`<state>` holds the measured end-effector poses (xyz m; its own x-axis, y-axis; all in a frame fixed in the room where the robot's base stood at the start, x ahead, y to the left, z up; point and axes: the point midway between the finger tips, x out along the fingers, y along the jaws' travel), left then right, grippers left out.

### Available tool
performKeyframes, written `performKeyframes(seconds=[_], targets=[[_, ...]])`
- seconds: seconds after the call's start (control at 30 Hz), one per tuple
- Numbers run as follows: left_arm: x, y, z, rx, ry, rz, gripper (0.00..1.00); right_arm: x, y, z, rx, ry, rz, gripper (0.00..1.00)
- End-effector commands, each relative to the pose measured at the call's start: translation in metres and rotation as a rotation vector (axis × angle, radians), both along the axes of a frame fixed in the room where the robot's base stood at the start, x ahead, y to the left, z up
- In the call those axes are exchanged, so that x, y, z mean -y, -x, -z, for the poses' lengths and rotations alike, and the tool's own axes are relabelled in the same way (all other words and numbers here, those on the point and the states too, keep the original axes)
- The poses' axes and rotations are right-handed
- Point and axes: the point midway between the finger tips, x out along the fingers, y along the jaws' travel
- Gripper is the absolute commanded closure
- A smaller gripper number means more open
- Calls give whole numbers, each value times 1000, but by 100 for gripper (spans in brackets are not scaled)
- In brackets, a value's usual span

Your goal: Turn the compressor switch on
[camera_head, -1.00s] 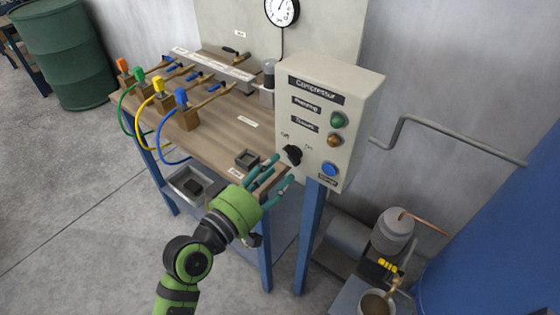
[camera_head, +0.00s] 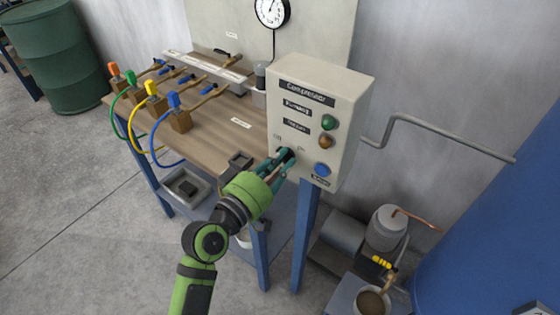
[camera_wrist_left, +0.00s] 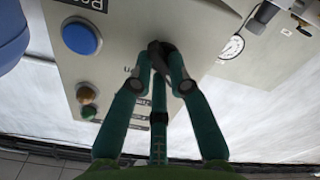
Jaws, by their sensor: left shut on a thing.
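The compressor box (camera_head: 315,90) is a beige panel with a green light, a brown-orange light and a blue button. Its black rotary switch (camera_head: 286,155) sits low on the left of the panel face, mostly covered by my fingers. My left gripper (camera_head: 277,162) is at the panel with its teal fingers closed around the switch. In the left wrist view the fingers (camera_wrist_left: 160,75) meet on the black knob (camera_wrist_left: 158,50). The knob's exact angle is hard to tell. My right gripper is not in view.
The blue button (camera_head: 322,169) is close to the right of my fingers. A workbench (camera_head: 215,145) with coloured hoses and wooden blocks stands to the left. A gauge (camera_head: 272,11) hangs on the back board.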

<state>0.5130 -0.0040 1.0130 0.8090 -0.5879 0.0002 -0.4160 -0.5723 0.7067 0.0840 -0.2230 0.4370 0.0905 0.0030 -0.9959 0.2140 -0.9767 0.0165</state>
Motion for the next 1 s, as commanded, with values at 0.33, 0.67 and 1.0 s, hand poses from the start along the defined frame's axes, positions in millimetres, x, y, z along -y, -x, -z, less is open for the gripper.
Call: performKeyframes(seconds=[0.33, 0.67, 1.0], targets=[[0, 0, 0, 60, -86, 2, 100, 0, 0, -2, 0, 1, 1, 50], [0, 1, 1, 222, -308, 3, 100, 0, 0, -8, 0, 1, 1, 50], [1, 1, 1, 412, -570, 3, 100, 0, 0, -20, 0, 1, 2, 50]])
